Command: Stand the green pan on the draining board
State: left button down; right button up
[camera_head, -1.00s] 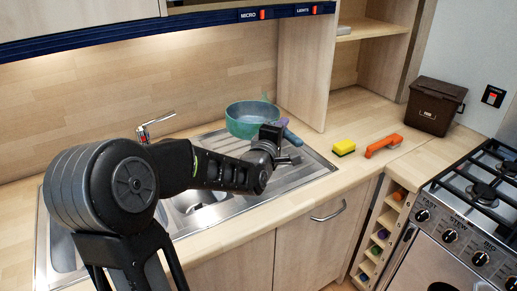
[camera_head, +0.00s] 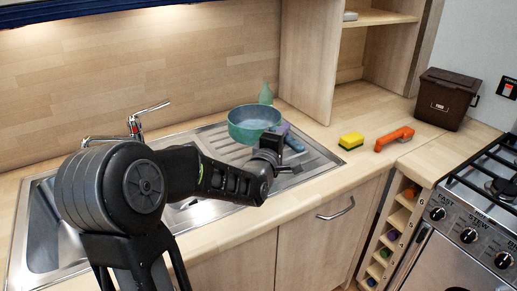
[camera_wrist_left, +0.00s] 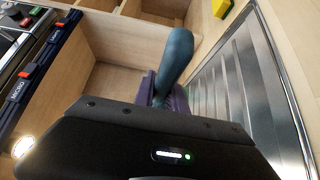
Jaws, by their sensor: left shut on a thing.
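The green pan (camera_head: 254,124) is a round blue-green pan, open side up and roughly level, over the draining board (camera_head: 322,160) right of the sink. I cannot tell whether its base touches the board. Its blue-green handle (camera_head: 293,143) points toward the front right. My left gripper (camera_head: 284,129) has purple fingers and is shut on the handle. In the left wrist view, the handle (camera_wrist_left: 176,58) rises from between the purple fingers (camera_wrist_left: 165,93); the pan's bowl is not seen there. My left wrist hides part of the board. My right gripper is not in view.
A green bottle (camera_head: 265,92) stands behind the pan. The tap (camera_head: 136,125) is to the left. A yellow sponge (camera_head: 351,141), an orange-handled brush (camera_head: 394,139) and a brown bin (camera_head: 445,99) are on the worktop to the right. A tall wooden panel (camera_head: 309,62) rises behind the board's right end.

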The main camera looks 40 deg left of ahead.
pick_arm(q)
send_over(281, 181)
notch_tip(281, 181, down, 6)
jog(key=shift+r, duration=0.15)
dwell(0.3)
notch_tip(281, 181, down, 4)
jog(key=shift+p, duration=0.45)
jog(key=shift+f, duration=0.25)
jog(key=c, duration=1.4)
grip_release()
jog(key=shift+s, duration=0.1)
jog(key=shift+o, duration=0.2)
